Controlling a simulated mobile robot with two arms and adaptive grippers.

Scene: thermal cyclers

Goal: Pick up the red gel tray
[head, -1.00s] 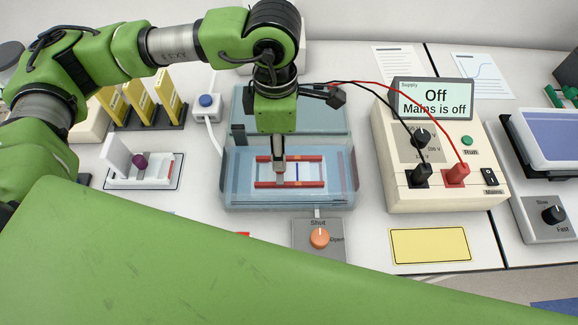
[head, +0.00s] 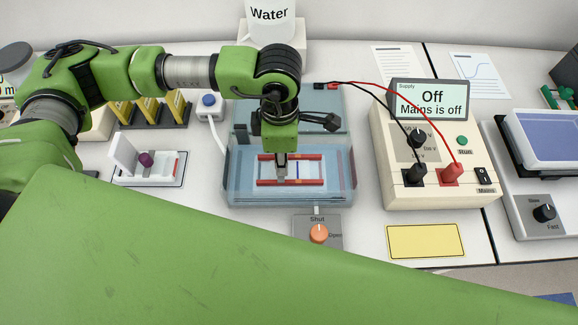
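The red gel tray (head: 309,182) lies inside the clear bluish tank (head: 341,188) in the middle of the bench. It has two red long edges and a pale middle with a thin dark blue line. My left gripper (head: 280,174) points straight down into the tank, its fingers over the left-middle part of the tray. The fingers look narrow and seen edge-on, so I cannot tell whether they are shut on the tray or touch it. My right gripper is not in view.
The power supply (head: 432,185), showing "Mains is off", stands to the right with red and black leads. A small white holder (head: 150,170) is at left, a water container (head: 270,22) behind.

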